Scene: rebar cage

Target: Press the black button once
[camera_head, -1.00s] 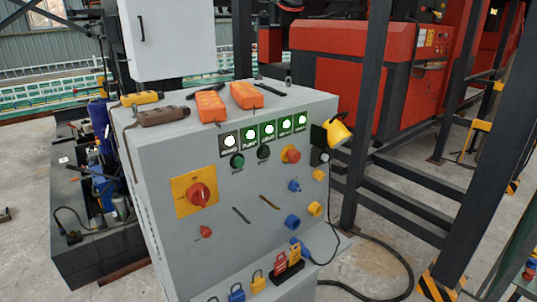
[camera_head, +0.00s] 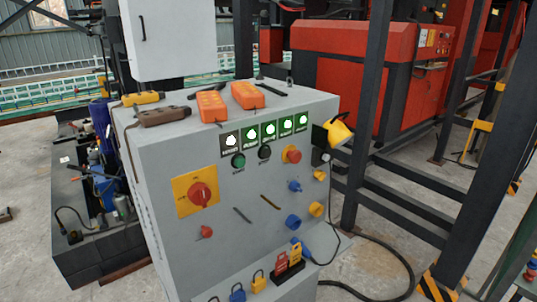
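A round black button (camera_head: 264,153) sits on the sloped front face of a grey control cabinet (camera_head: 225,255), below a row of lit indicators. A similar green button (camera_head: 238,160) is just to its left. A red button on a yellow plate (camera_head: 292,154) is to its right. Neither of my grippers is in view, and nothing covers the black button.
A red rotary switch on a yellow plate (camera_head: 202,193) is on the left of the face. Orange pendants (camera_head: 211,105) lie on top. Padlocks (camera_head: 258,281) hang at the bottom. A dark steel post (camera_head: 366,115) stands right of the cabinet.

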